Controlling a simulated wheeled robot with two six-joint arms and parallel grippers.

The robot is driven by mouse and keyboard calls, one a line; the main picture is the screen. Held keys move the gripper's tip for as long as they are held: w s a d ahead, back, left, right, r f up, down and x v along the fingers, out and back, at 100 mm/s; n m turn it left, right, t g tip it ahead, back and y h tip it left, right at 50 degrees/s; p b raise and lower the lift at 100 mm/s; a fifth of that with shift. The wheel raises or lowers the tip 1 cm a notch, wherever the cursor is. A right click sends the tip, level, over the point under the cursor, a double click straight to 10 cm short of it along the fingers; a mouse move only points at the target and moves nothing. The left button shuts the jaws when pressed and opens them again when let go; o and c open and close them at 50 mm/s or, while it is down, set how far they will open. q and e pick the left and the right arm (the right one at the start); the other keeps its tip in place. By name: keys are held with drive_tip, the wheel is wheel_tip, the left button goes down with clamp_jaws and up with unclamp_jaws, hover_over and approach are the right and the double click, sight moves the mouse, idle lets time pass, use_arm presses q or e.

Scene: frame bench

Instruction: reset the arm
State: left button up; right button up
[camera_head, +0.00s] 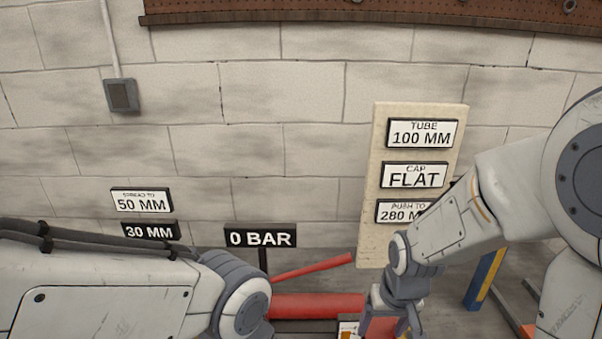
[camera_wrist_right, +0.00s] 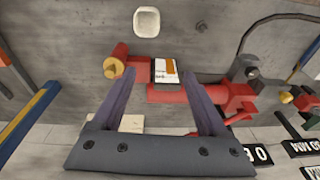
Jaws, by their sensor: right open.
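My right arm comes in from the right in the head view, and its gripper (camera_head: 393,322) points down at the bottom edge, partly cut off. In the right wrist view, the right gripper (camera_wrist_right: 159,76) has its two dark fingers spread wide with nothing between them. Beyond the fingers lies a red tool (camera_wrist_right: 185,95) with a white and orange label and a yellow-ended part at left; I see no contact with it. In the head view the red tool's body (camera_head: 315,306) and red lever (camera_head: 315,267) show between my arms. My left arm crosses the lower left; its gripper is out of frame.
A board (camera_head: 370,235) with signs "TUBE 100 MM", "CAP FLAT" and "PUSH TO 280 M…" stands behind my right arm. A "0 BAR" sign (camera_head: 260,238) stands between the arms. A blue and yellow post (camera_head: 484,278) is at right.

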drive_tip(key=s+a+r+n+g, duration=0.1)
drive_tip(key=s+a+r+n, duration=0.2)
drive_tip(key=s, duration=0.5)
drive_tip(key=s+a+r+n+g, duration=0.1)
drive_tip(key=s+a+r+n, duration=0.2)
drive_tip(key=s+a, duration=0.4)
drive_tip(key=shift+s+a+r+n+y, duration=0.15)
drive_tip(key=shift+s+a+n+y, duration=0.25)
drive_tip(key=shift+n, duration=0.5)
